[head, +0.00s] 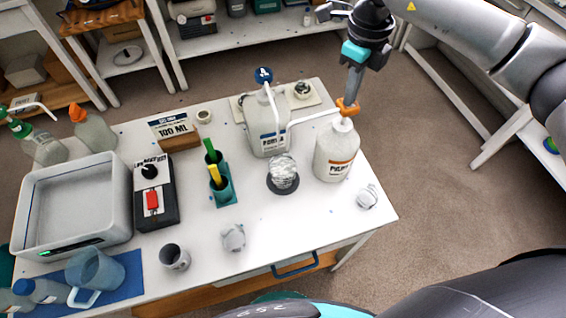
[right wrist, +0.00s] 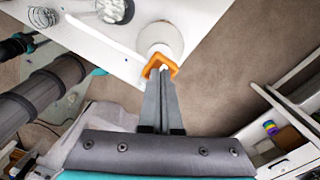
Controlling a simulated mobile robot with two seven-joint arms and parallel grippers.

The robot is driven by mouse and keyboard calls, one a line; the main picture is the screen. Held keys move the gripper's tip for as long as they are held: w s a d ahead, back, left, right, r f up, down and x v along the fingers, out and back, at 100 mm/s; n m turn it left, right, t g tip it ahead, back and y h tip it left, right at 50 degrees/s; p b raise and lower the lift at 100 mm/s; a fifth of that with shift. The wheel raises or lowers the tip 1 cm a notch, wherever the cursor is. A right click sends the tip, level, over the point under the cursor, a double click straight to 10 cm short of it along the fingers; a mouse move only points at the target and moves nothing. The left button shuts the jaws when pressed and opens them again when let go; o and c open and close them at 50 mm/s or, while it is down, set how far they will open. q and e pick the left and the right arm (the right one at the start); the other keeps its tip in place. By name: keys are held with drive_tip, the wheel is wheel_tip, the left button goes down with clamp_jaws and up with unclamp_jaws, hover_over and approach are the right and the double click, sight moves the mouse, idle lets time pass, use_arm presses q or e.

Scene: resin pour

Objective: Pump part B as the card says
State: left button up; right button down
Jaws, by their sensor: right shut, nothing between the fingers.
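The part B bottle (head: 335,160), white with an orange label band, stands at the right of the white table. It also shows in the right wrist view (right wrist: 160,38). Its orange pump head (head: 346,107) has a white spout pointing left. My right gripper (head: 351,98) is shut and empty, pointing down with its fingertips at the pump head; whether they press it I cannot tell. The part A bottle (head: 268,130) with a blue pump top stands to the left. A clear cup (head: 283,168) sits on a dark round pad in front of the bottles. The card (head: 172,130) reads 100 ML. My left gripper is not seen.
A teal holder (head: 224,188) with green and yellow sticks, a black-and-white device (head: 154,190) with a red switch and a grey tub (head: 72,205) stand leftward. A grey cup (head: 174,257) and crumpled pieces (head: 233,237) lie near the front. Floor is clear at right.

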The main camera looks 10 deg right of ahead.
drive_tip(key=shift+f+b, duration=1.1)
drive_tip(key=shift+f, duration=0.5)
drive_tip(key=shift+r+p, duration=1.4)
drive_tip(key=shift+r, duration=0.7)
drive_tip(key=shift+f+b, duration=0.9)
drive_tip(key=shift+f, duration=0.3)
drive_tip(key=shift+r+p, duration=0.8)
drive_tip(key=shift+r, duration=0.4)
